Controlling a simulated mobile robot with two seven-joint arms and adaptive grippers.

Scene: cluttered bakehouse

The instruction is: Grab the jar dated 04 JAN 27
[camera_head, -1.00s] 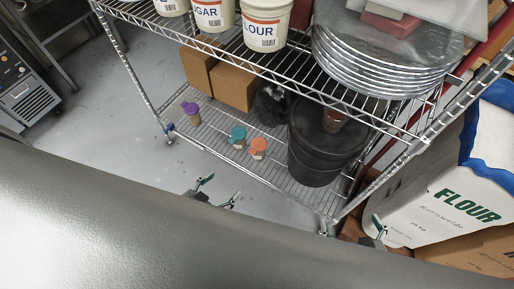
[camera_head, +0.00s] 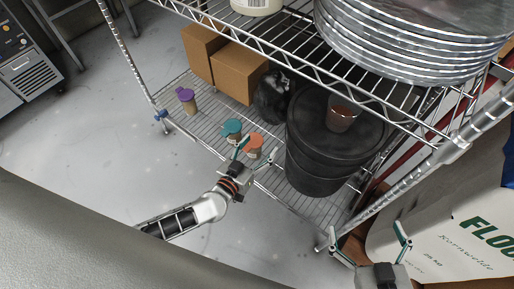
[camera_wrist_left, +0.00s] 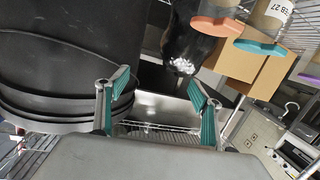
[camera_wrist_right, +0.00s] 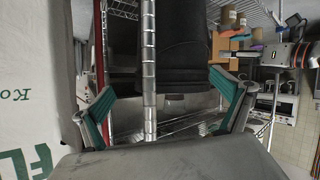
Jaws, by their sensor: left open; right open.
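Three small jars stand on the lower wire shelf (camera_head: 205,125): one with a purple lid (camera_head: 187,101), one with a teal lid (camera_head: 231,130) and one with an orange lid (camera_head: 254,143). No date can be read in the head view. In the left wrist view, which shows things upside down, the teal-lidded jar (camera_wrist_left: 271,16) has a label ending in "EB 27"; the orange-lidded jar (camera_wrist_left: 219,10) shows no readable date. My left gripper (camera_head: 257,156) is open and empty by the shelf's front edge, near the teal and orange jars. My right gripper (camera_head: 370,240) is open and empty at lower right.
A large black bin (camera_head: 318,165) stands right of the jars, with a dark bag (camera_head: 272,98) and cardboard boxes (camera_head: 238,80) behind. The upper shelf holds round metal pans (camera_head: 410,45). A shelf post (camera_head: 405,172) and flour sack (camera_head: 445,235) are near my right gripper.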

